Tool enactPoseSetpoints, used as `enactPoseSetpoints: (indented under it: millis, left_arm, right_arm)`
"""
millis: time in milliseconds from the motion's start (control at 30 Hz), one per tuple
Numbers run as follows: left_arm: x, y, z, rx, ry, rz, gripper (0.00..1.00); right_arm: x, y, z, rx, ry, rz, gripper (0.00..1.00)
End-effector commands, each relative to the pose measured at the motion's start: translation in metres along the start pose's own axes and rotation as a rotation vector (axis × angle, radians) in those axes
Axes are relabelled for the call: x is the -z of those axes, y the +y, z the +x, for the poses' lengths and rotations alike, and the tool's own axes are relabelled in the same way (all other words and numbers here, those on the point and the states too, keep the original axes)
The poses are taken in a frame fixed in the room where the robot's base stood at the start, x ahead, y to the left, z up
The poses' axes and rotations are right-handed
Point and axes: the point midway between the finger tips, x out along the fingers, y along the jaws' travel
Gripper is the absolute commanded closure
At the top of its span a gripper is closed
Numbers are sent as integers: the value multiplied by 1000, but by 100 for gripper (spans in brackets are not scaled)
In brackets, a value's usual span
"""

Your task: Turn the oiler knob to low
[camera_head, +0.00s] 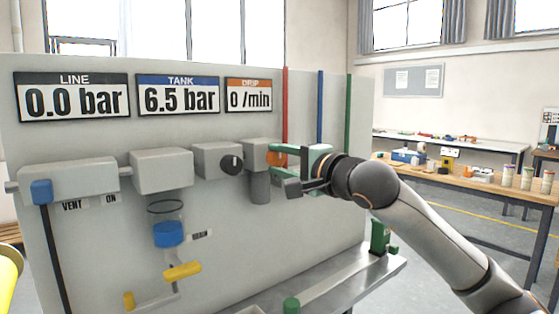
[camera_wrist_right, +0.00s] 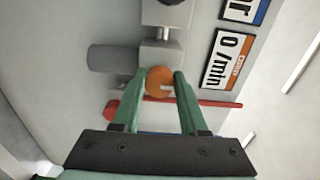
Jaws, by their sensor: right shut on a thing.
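The orange oiler knob (camera_head: 273,155) sits on the front of the grey oiler block (camera_head: 256,150), at the right end of the row on the panel. In the right wrist view the round orange knob (camera_wrist_right: 159,80) has a pale mark on its face. My right gripper (camera_head: 280,156) is shut on the knob, with one green finger on each side of it in the right wrist view (camera_wrist_right: 160,84). The DRIP display (camera_head: 249,94) reads 0 /min. My left gripper is not in view.
LINE (camera_head: 73,96) reads 0.0 bar and TANK (camera_head: 178,94) reads 6.5 bar. Red, blue and green tubes rise behind my right gripper.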

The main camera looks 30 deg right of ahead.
Motion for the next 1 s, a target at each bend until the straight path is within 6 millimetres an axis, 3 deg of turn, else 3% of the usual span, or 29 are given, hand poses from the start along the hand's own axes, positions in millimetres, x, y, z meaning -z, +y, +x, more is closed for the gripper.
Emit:
enactPoseSetpoints:
  millis: [33,267,600,767,1000]
  left_arm:
    - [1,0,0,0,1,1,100]
    - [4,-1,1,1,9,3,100]
    - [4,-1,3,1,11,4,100]
    - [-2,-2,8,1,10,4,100]
    - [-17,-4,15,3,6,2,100]
  right_arm:
    - [0,1,0,-1,0,-4,54]
    - [0,0,0,-1,0,-2,28]
    - [0,1,-5,1,2,-2,27]
    - [1,3,-27,2,3,-6,27]
    - [1,5,-76,0,6,-8,27]
